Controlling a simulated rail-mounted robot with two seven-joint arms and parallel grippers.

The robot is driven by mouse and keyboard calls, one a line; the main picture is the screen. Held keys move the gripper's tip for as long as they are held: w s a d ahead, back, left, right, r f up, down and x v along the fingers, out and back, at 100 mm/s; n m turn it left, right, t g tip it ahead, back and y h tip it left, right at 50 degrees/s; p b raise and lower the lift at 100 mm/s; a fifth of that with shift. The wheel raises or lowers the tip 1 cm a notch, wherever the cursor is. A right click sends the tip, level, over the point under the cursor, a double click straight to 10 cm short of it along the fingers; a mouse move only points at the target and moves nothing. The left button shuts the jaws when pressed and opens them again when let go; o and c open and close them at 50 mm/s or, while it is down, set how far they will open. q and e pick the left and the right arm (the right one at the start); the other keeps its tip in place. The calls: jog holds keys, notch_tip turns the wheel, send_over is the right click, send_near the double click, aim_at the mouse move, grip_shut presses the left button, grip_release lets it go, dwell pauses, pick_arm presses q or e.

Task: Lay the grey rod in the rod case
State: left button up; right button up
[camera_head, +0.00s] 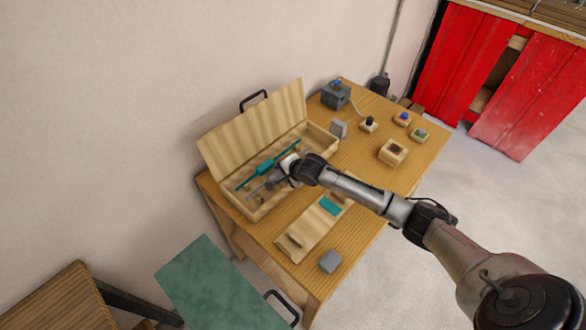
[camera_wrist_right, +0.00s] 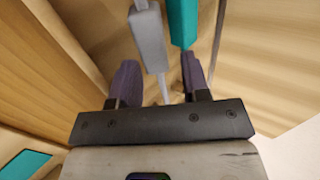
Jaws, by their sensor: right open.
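The open wooden rod case (camera_head: 312,131) stands at the table's back left, its lid tilted back against the wall side. The grey rod (camera_head: 253,187) shows in the case beside a teal rod (camera_head: 265,167). My right gripper (camera_head: 271,183) is over the case. In the right wrist view, its open fingers (camera_wrist_right: 160,80) stand on either side of the grey rod (camera_wrist_right: 150,45), with gaps visible. The teal rod (camera_wrist_right: 183,24) is just to the right of the grey one. Parts of the grey rod are hidden by the gripper in the head view. My left gripper is out of view.
A wooden holder board (camera_head: 303,243) with a teal pad (camera_head: 329,206) lies in front of the case. A grey block (camera_head: 330,261) sits at the table's front edge. Several small boxes and a blue-grey device (camera_head: 335,97) stand towards the back right.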

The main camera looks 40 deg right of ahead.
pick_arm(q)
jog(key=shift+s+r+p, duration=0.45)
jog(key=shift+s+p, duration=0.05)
pick_arm(e)
jog(key=v, duration=1.3)
jog(key=shift+s, duration=0.35)
